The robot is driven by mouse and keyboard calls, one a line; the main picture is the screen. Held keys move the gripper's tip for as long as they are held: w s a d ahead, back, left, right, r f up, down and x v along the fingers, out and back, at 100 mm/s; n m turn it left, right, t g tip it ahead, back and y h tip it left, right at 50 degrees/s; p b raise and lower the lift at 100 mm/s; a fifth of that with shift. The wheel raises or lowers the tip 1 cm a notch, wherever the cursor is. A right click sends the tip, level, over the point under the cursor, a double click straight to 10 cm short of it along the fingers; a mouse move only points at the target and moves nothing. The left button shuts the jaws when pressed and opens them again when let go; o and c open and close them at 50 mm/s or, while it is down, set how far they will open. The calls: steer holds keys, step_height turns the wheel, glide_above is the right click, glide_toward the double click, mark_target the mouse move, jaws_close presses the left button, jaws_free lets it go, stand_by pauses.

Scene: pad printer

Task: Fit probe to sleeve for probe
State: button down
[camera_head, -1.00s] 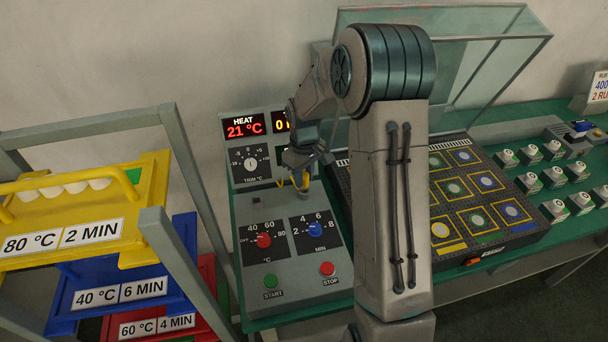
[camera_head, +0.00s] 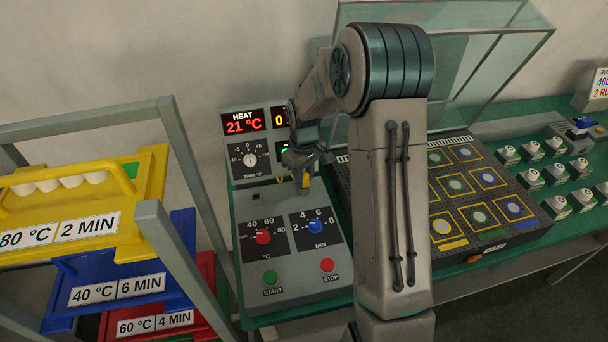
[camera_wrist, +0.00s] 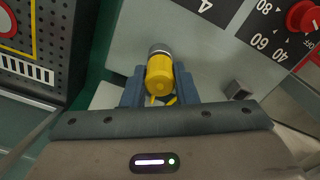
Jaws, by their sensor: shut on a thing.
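The probe is a yellow cylinder with a silver-grey end (camera_wrist: 160,74), held between the two blue-grey fingers of my gripper (camera_wrist: 159,86) in the wrist view. A bit of yellow cable shows behind it. In the head view my gripper (camera_head: 304,168) is over the back of the grey control unit (camera_head: 248,220), with the yellow probe (camera_head: 306,181) below it. The silver end points away from the wrist. I cannot pick out the sleeve for the probe; the fingers and probe may hide it.
The unit's red knob (camera_head: 264,237) and blue knob (camera_head: 315,228) stand in front of my gripper. A dark perforated bed (camera_head: 500,238) with printed pads lies to the right, under a glass hood (camera_head: 510,40). A rack with a yellow tray (camera_head: 130,240) stands left.

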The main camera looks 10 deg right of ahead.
mark_target(304, 175)
steer(key=shift+f, duration=0.3)
steer(key=c, duration=1.1)
jaws_free()
step_height(304, 175, up, 14)
steer(key=b, duration=0.2)
steer(key=s+m+t, duration=0.1)
steer(key=s+m, duration=0.1)
steer(key=s, duration=0.6)
steer(key=s+r+m+t, duration=0.1)
steer(key=s+m, duration=0.1)
steer(key=s, duration=0.7)
steer(key=s+r+m+t, duration=0.1)
steer(key=s+m, duration=0.1)
steer(key=s, duration=0.7)
steer(key=shift+s, duration=0.1)
